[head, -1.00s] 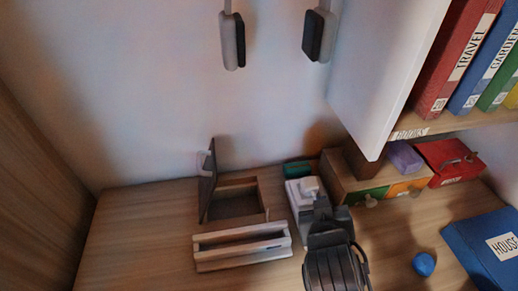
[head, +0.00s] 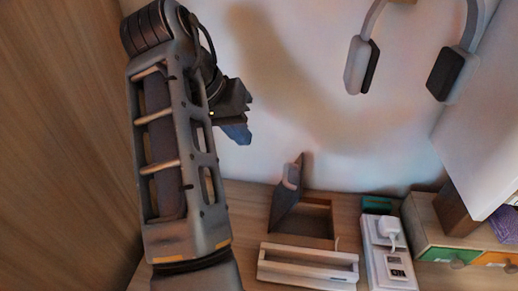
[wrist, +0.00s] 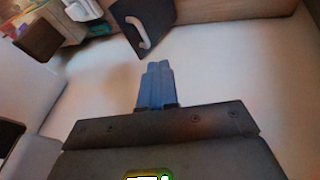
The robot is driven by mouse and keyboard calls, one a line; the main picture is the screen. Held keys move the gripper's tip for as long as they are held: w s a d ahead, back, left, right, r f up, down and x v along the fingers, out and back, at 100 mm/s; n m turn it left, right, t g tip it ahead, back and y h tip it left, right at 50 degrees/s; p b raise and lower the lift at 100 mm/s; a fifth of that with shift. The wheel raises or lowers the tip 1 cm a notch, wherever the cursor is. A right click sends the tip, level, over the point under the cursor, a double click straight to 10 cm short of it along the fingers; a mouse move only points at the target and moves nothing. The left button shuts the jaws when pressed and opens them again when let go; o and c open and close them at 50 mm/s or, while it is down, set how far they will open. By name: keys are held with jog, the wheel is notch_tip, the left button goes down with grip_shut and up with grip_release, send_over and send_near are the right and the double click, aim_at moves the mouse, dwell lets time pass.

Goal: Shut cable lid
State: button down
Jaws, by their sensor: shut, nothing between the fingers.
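The cable box (head: 318,222) stands on the desk against the wall, its inside open to view. Its dark lid (head: 285,208) stands up, hinged at the box's left side, with a pale handle on its outer face. In the wrist view the lid (wrist: 160,14) shows at the top with its curved handle (wrist: 143,33). My gripper (head: 238,133) is up and left of the lid, in front of the wall. Its blue fingers (wrist: 155,85) are together and empty, apart from the lid.
A white slotted holder (head: 308,266) sits in front of the box. A power strip (head: 378,252) with a plug is to its right, then small drawers (head: 450,255). Headphones (head: 362,65) hang on the wall. A wooden panel (head: 60,130) closes the left side.

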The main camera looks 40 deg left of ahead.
jog(key=d+p+x, duration=0.1)
jog(key=d+x, duration=0.1)
jog(key=x, duration=1)
jog(key=shift+w+d+p, duration=0.3)
jog(key=shift+w+r, duration=0.1)
